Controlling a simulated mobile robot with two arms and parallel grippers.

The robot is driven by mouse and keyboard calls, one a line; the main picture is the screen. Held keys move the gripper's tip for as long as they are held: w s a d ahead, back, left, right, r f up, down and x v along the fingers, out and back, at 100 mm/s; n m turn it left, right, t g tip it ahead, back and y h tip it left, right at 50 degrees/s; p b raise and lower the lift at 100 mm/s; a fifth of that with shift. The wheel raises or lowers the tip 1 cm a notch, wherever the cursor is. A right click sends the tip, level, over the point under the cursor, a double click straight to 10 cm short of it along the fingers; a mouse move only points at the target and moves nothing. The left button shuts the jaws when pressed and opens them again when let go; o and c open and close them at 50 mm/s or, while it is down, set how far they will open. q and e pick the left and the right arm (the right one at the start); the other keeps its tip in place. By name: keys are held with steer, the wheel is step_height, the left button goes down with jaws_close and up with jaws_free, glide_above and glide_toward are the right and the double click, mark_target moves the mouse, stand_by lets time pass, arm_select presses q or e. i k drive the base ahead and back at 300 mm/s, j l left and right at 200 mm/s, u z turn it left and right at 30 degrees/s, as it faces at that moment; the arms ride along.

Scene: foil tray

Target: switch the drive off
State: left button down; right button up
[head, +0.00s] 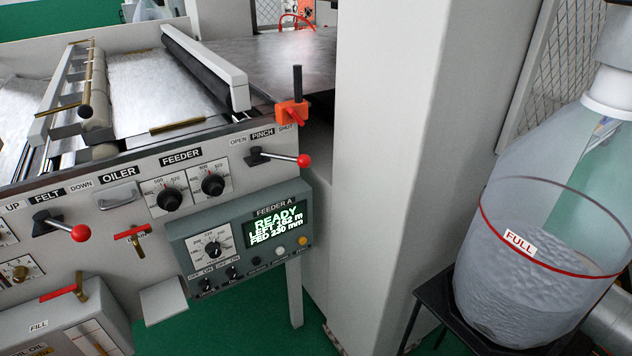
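The grey Feeder A control box (240,238) hangs at the front of the machine in the head view. Its lit display (277,223) reads READY, LEFT 152 m and FED 230 mm. Two small dark toggle switches sit low on its left side, a left one (206,285) and a right one (232,273), with OFF and ON marks above them. I cannot read which one is the drive, nor which way either is set. A round dial (213,249) sits above them. Neither of my grippers is in view.
The pinch lever's red knob (304,160) and the felt lever's red knob (81,232) stick out from the front panel (130,185). Two feeder knobs sit above the box. A small grey shelf (163,300) juts out left of it.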

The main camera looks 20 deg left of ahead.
mark_target(204, 284)
steer(key=u, duration=1.45)
